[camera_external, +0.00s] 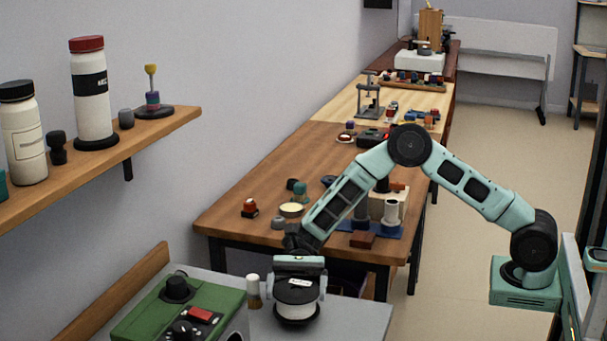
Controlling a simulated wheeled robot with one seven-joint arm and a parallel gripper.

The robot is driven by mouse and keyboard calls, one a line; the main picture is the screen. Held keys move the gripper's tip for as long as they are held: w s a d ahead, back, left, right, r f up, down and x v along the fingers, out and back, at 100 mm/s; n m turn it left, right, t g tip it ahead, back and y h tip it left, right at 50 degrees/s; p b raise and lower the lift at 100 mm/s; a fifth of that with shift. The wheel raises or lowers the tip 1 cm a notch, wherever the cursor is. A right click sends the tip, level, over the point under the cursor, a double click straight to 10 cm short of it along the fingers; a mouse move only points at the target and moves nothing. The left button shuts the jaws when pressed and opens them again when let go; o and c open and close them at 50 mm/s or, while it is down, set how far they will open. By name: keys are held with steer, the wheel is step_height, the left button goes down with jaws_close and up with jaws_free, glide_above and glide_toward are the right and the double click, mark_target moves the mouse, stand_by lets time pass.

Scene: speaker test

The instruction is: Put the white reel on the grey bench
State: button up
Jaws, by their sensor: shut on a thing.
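The white reel (297,311) has dark end discs and is at the grey bench (362,317), in the lower middle of the external view. My gripper (299,283) points down over the reel and is shut on it. The reel is upright, and its lower disc appears at or very near the bench top; I cannot tell whether it touches. The jaws hide part of the reel's upper side.
A green box with dark knobs (160,318) and a small white-and-brown cylinder (254,291) stand left of the reel. A wooden table (235,205) with many small items lies behind. A wall shelf (180,121) holds bottles at left. The bench is clear to the right.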

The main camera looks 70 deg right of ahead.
mark_target(295, 313)
steer(key=shift+f, duration=1.5)
steer(key=shift+f, duration=0.15)
steer(key=o, duration=0.9)
steer(key=shift+o, duration=0.2)
